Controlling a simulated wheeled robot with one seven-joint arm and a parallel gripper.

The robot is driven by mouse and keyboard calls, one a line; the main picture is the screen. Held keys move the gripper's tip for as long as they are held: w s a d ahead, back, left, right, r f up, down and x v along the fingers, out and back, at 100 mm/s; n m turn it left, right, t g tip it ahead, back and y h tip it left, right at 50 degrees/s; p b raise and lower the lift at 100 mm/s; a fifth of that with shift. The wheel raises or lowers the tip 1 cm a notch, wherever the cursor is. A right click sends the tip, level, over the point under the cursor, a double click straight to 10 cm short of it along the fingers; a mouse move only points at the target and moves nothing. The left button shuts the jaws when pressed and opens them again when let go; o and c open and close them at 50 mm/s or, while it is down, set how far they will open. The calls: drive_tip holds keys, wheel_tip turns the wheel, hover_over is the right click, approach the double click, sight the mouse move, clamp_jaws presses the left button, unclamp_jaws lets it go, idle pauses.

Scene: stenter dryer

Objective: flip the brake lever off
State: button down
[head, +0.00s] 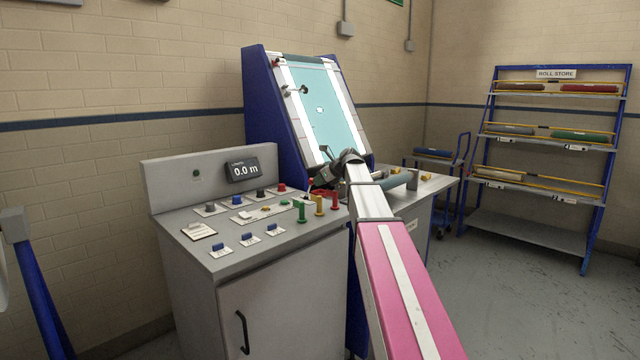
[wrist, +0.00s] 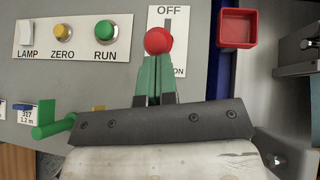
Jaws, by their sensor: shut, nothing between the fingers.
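The brake lever shows in the wrist view as a round red knob (wrist: 158,40) over a white plate (wrist: 181,18). The plate reads OFF at its top, and ON is partly visible lower down, beside my fingers. The knob lies between the two words, a little below OFF; the lever's shaft is hidden. My gripper (wrist: 156,62) is shut, with its green fingers together and their tips at the knob's lower edge. I cannot tell if they touch it. In the head view my gripper (head: 318,183) is over the right end of the console, and the lever is not clear there.
A lamp switch (wrist: 27,34), yellow ZERO button (wrist: 63,31) and green RUN button (wrist: 104,32) are left of the lever. A small red tray (wrist: 238,28) is to its right.

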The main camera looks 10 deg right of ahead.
drive_tip(key=shift+w+a+r, duration=0.1)
drive_tip(key=w+a+r+g+h, duration=0.2)
drive_tip(key=w+a+g+h, duration=0.1)
drive_tip(key=w, duration=0.4)
drive_tip(key=shift+w+a+g, duration=0.2)
drive_tip(key=shift+a+g, duration=0.3)
drive_tip(key=shift+a, duration=0.7)
